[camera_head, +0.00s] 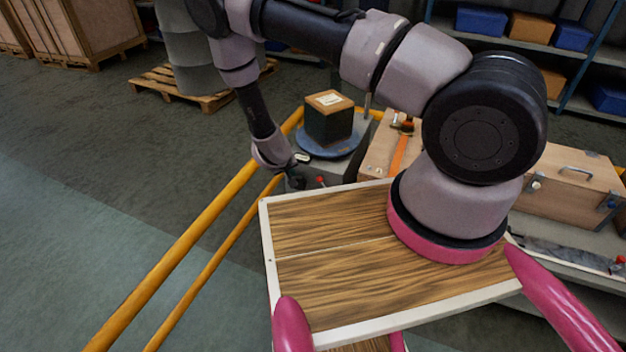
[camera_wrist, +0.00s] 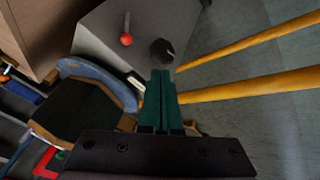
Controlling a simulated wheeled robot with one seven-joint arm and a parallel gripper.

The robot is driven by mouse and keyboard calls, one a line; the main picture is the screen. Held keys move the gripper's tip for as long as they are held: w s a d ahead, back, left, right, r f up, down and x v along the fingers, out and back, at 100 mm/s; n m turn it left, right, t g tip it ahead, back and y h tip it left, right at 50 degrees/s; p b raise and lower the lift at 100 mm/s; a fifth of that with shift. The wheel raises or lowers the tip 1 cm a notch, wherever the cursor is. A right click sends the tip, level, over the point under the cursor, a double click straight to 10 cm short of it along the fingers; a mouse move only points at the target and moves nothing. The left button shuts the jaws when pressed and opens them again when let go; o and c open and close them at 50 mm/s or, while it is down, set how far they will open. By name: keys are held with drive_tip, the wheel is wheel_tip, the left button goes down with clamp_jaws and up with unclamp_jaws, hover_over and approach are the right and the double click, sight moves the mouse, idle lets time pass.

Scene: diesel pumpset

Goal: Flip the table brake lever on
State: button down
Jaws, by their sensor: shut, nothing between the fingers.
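A lever with a red ball knob (camera_wrist: 126,39) stands on the grey top of a pedestal (camera_wrist: 98,32); its red knob also shows in the head view (camera_head: 321,181). A black round knob (camera_wrist: 163,50) sits on the same top, right of the lever in the wrist view. My gripper (camera_wrist: 161,72) has green fingers shut and empty. Their tips are close to the black knob and apart from the red one; I cannot tell whether they touch the black knob. In the head view my gripper (camera_head: 295,181) is at the pedestal's near end, left of the red knob.
A blue round table (camera_head: 334,148) carries a dark box with a brown top (camera_head: 329,117). Yellow rails (camera_head: 205,222) run along the left. A wooden case (camera_head: 568,185) is at the right. My wood-topped base is in front. Floor at the left is clear.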

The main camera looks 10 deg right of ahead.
drive_tip(key=shift+n+h, duration=0.4)
drive_tip(key=f, duration=0.1)
drive_tip(key=d+f, duration=0.1)
drive_tip(key=s+d+f, duration=0.1)
drive_tip(key=shift+f, duration=0.4)
approach(323, 185)
drive_tip(key=shift+w+a+f, duration=0.2)
drive_tip(key=shift+w+f, duration=0.4)
drive_tip(key=shift+f, duration=0.15)
drive_tip(key=shift+w+a+f, duration=0.2)
drive_tip(key=shift+w+f, duration=0.45)
drive_tip(key=shift+f, duration=0.05)
drive_tip(key=shift+w+a+f, duration=0.2)
drive_tip(key=shift+w+f, duration=0.4)
drive_tip(key=shift+f, duration=0.15)
drive_tip(key=shift+d, duration=0.1)
drive_tip(key=shift+d+t, duration=0.1)
drive_tip(key=shift+t, duration=0.2)
